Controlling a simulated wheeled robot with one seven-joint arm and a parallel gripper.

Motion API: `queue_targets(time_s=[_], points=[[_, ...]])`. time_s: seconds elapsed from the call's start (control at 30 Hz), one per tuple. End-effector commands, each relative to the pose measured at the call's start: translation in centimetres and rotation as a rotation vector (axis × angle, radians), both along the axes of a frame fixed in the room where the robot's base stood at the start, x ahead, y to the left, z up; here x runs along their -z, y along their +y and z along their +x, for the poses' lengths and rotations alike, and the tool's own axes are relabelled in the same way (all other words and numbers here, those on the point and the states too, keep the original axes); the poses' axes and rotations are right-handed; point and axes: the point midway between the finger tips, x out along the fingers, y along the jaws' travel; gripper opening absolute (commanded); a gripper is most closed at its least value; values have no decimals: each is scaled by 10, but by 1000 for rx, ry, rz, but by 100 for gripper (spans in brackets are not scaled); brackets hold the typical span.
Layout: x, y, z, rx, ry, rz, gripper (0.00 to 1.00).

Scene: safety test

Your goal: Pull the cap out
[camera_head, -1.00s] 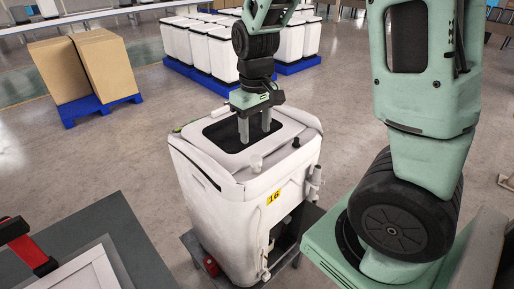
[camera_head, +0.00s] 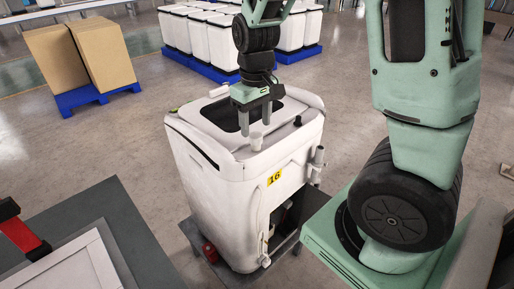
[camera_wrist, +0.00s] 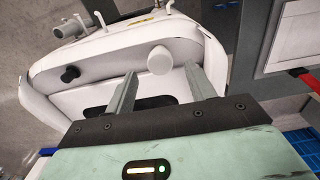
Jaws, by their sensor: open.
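A white round cap (camera_head: 256,142) sticks up from the front part of the top of a white machine (camera_head: 215,190) with a yellow "16" label. The cap also shows in the wrist view (camera_wrist: 159,60). My gripper (camera_head: 255,127) is open and empty, pointing down over the machine's top. In the head view its fingertips are just behind the cap, near the front rim of the dark opening. In the wrist view the cap appears between and slightly beyond the two fingertips (camera_wrist: 160,73). I cannot tell whether the fingers are level with the cap.
A smaller black knob (camera_head: 297,121) sits right of the cap on the machine's top. White pipes (camera_head: 317,165) stand at its right side. A grey table (camera_head: 120,225) with a white panel is at the left front. Boxes (camera_head: 80,55) on a blue pallet stand behind.

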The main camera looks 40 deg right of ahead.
Motion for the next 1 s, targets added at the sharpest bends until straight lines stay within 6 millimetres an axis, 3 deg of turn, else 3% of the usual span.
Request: queue_targets(time_s=[0.03,0.1,0.27,1.0], points=[[13,0,0,1,1,0,55],[21,0,0,0,0,0,55],[33,0,0,-1,0,0,55],[33,0,0,1,0,0,55]])
